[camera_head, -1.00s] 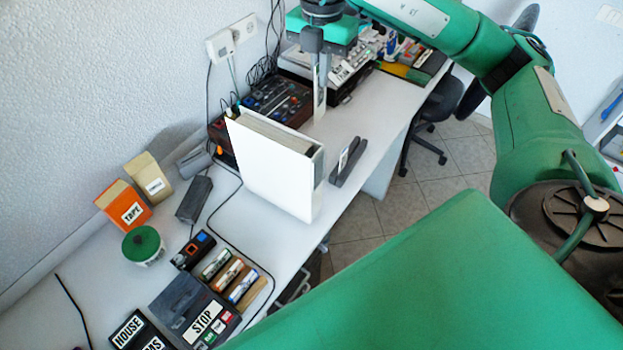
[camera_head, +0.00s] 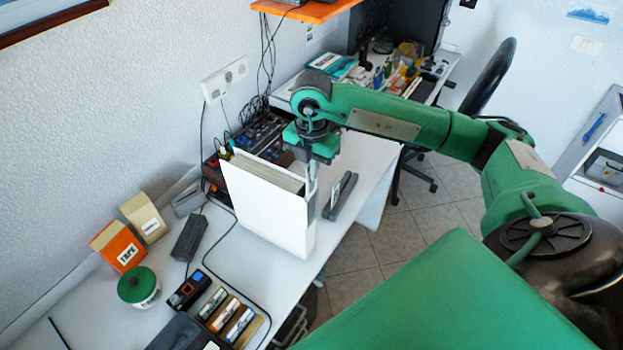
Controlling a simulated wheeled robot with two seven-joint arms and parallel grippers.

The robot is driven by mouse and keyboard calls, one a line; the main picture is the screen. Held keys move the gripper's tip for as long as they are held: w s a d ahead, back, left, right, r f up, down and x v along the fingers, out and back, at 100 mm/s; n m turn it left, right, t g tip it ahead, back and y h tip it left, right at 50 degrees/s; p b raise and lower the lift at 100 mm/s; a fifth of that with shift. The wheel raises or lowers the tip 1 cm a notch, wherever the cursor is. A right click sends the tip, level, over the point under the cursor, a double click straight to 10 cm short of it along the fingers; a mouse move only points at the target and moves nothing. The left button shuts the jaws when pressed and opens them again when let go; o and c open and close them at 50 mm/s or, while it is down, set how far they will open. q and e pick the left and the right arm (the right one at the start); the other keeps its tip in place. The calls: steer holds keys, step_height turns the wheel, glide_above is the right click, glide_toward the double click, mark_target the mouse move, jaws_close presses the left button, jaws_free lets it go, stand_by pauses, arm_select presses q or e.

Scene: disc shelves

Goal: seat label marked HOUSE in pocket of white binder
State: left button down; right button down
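The white binder (camera_head: 262,207) stands upright on the white table, its broad cover facing me and its narrow spine edge at the right. My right gripper (camera_head: 312,178) points down at the top right corner of the binder, close to the spine. I cannot tell whether it touches the binder. Its fingertips are small and partly merged with the spine edge, so whether they are open or hold a label is unclear. The label marked HOUSE cannot be made out in the current view. My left gripper is not in view.
A dark grey holder (camera_head: 341,197) with a small white piece stands right of the binder. An orange TAPE box (camera_head: 118,247), a beige box (camera_head: 144,217), a green-lidded jar (camera_head: 138,287) and a block of small boxes (camera_head: 228,317) are at the left.

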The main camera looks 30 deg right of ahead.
mark_target(312, 196)
step_height(312, 196, down, 6)
steer(key=shift+r+p, duration=0.25)
steer(key=shift+p, duration=0.55)
steer(key=shift+s+a, duration=0.1)
steer(key=shift+s, duration=0.05)
steer(key=shift+f, duration=0.15)
